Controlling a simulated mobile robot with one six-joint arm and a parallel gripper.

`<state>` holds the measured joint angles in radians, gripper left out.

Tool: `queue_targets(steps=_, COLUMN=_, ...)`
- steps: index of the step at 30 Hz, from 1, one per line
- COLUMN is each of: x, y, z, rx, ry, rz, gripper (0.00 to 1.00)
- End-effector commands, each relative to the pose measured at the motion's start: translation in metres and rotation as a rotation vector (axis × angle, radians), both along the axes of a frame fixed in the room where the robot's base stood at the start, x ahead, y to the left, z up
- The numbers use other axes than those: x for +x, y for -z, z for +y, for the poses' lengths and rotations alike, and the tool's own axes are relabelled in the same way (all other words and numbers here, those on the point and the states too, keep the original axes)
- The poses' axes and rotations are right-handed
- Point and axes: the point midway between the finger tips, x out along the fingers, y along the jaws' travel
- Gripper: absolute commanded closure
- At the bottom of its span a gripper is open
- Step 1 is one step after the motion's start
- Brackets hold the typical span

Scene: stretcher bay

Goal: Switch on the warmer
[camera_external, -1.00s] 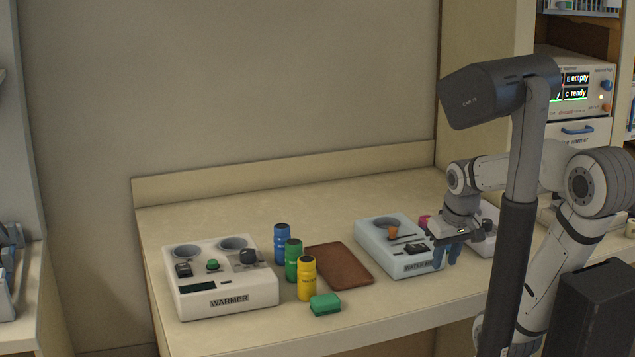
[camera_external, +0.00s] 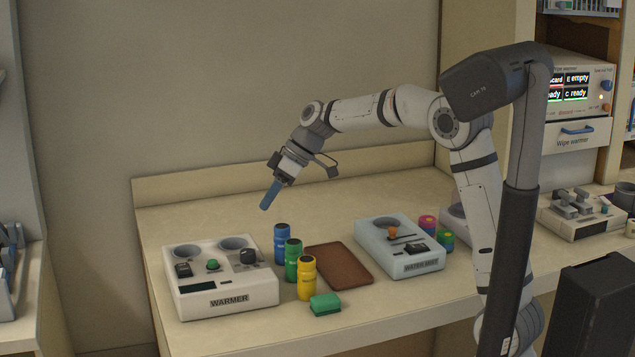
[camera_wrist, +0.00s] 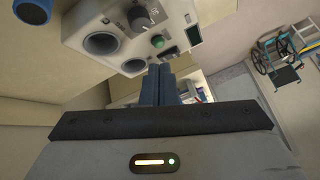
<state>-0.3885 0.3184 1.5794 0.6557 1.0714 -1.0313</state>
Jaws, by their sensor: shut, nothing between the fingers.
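The warmer (camera_external: 225,290) is a white box at the left end of the counter, with its name on the front. Its top has two round wells, a green button (camera_external: 212,265), a black rocker switch (camera_external: 183,270) on the left and a dark knob (camera_external: 248,257) on the right. My gripper (camera_external: 266,206) is shut and empty, in the air above the counter, up and to the right of the warmer. In the wrist view the warmer (camera_wrist: 118,60) shows at the top, with the green button (camera_wrist: 158,41) and the knob (camera_wrist: 140,18) beyond my blue fingertips (camera_wrist: 159,70).
Blue (camera_external: 282,243), green (camera_external: 293,260) and yellow (camera_external: 306,278) bottles stand just right of the warmer. A green block (camera_external: 325,305) lies in front of them. A brown tray (camera_external: 340,264) and the water bath (camera_external: 418,260) are farther right. The back of the counter is clear.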

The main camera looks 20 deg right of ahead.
Motion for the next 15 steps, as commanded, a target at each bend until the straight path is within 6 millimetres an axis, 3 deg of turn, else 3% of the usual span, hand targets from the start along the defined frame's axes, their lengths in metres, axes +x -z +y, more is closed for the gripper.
queue_targets(steps=1, x=0.007, y=0.002, z=0.023, rx=0.028, ry=-0.056, rz=-0.011, gripper=1.0)
queue_targets(steps=6, x=0.019, y=0.004, z=0.081, rx=0.119, ry=-0.212, rz=-0.066, gripper=1.0)
queue_targets(steps=10, x=0.022, y=0.006, z=0.107, rx=0.162, ry=-0.282, rz=-0.095, gripper=1.0)
queue_targets(steps=15, x=0.023, y=0.006, z=0.119, rx=0.184, ry=-0.314, rz=-0.11, gripper=1.0)
